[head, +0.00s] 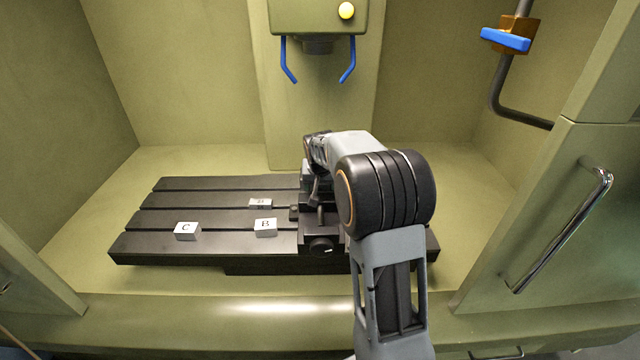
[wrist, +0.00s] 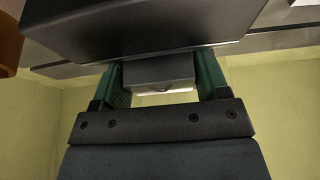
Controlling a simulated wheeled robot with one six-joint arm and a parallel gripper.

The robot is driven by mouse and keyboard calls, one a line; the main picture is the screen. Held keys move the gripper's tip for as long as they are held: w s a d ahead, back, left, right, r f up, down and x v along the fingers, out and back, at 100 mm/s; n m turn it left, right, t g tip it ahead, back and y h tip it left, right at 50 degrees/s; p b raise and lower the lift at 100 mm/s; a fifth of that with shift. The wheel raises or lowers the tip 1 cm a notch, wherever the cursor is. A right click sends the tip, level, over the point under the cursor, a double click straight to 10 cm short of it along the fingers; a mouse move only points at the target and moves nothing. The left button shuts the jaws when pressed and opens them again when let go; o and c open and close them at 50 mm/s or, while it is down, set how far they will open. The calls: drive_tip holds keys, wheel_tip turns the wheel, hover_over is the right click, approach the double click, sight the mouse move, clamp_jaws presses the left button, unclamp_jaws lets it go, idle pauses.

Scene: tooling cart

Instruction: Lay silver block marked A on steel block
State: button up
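My gripper (wrist: 162,75) shows in the wrist view, with its green-padded fingers on either side of a grey block (wrist: 160,70). The block touches both pads, and a bright edge with a small dark mark shows on it; the letter cannot be read. No other block with a legible A is in view, so I take it as the silver block marked A. A large dark body (wrist: 145,28) lies close beyond the fingertips. In the head view my arm hides most of the gripper, near the vise (head: 320,225). I cannot tell which thing is the steel block.
On the black slotted table (head: 165,217) stand pale blocks marked C (head: 187,231) and B (head: 265,227). Another small pale block (head: 260,203) with unclear lettering lies behind B. Blue nozzles (head: 288,60) hang above. The table's left part is mostly free.

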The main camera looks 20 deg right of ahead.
drive_tip(key=o, duration=0.4)
drive_tip(key=shift+c, duration=0.2)
drive_tip(key=shift+r, duration=0.25)
drive_tip(key=v, duration=1)
drive_tip(key=s+a+f+n, duration=0.1)
drive_tip(key=s+a+f, duration=0.1)
drive_tip(key=s, duration=0.6)
drive_tip(key=s+a+f+n+y, duration=0.1)
drive_tip(key=s+a, duration=0.3)
drive_tip(key=s, duration=0.4)
drive_tip(key=s+a+f+n, duration=0.2)
drive_tip(key=s+a+f, duration=0.1)
drive_tip(key=s, duration=0.5)
drive_tip(key=shift+a+f+n+y+b, duration=0.3)
drive_tip(key=shift+a+n+y+b, duration=0.15)
drive_tip(key=shift+a, duration=0.2)
